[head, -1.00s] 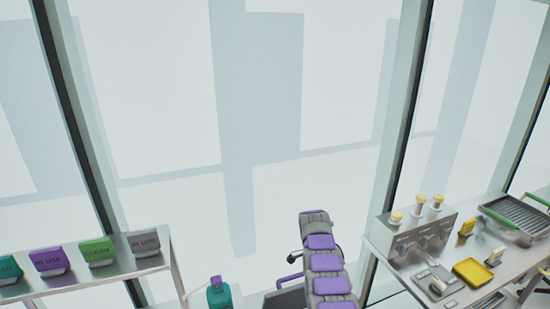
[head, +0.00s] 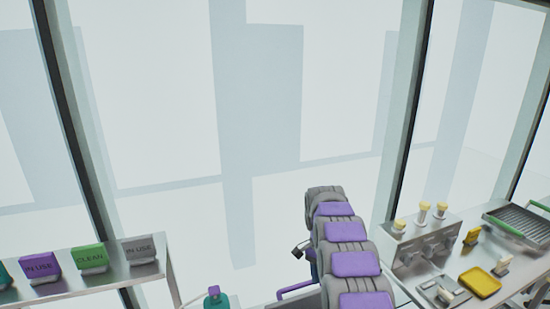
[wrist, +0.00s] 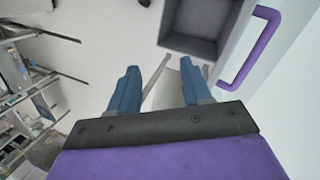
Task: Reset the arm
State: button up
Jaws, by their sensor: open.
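My gripper (wrist: 159,66) shows in the wrist view with two blue fingers spread apart and nothing between them. Its purple body fills the bottom of that view. My grey and purple segmented arm rises at the lower middle of the head view; the fingers cannot be made out there. A grey open bin (wrist: 232,32) with a purple handle (wrist: 252,55) lies beyond the fingers at the top right of the wrist view. The fingers look apart from the bin and handle. The visible part of the bin's inside looks empty.
A metal table (head: 465,212) at the right holds yellow-topped items, a yellow tray (head: 480,281) and a green-handled basket (head: 518,222). A metal shelf (head: 75,290) at the left carries signs, including a green CLEAN sign (head: 90,257). Tall windows stand behind.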

jog(key=s+r+n+b, duration=0.25)
jog(key=s+r, duration=0.25)
jog(key=s, duration=0.6)
jog(key=s+r+n+b, duration=0.25)
jog(key=s+r, duration=0.25)
jog(key=s, duration=0.6)
jog(key=s+f+n+b, duration=0.1)
jog(key=s+f+n, duration=0.1)
jog(key=s, duration=1)
jog(key=s+f+n+t+b, duration=0.1)
jog(key=s+f, duration=0.3)
jog(key=s, duration=0.8)
jog(key=shift+s+a+f+n+y+b, duration=0.45)
jog(key=shift+n+b, duration=0.3)
jog(key=shift+n, duration=0.15)
jog(key=shift+w, duration=0.1)
jog(key=shift+c, duration=0.6)
jog(key=shift+a, duration=0.15)
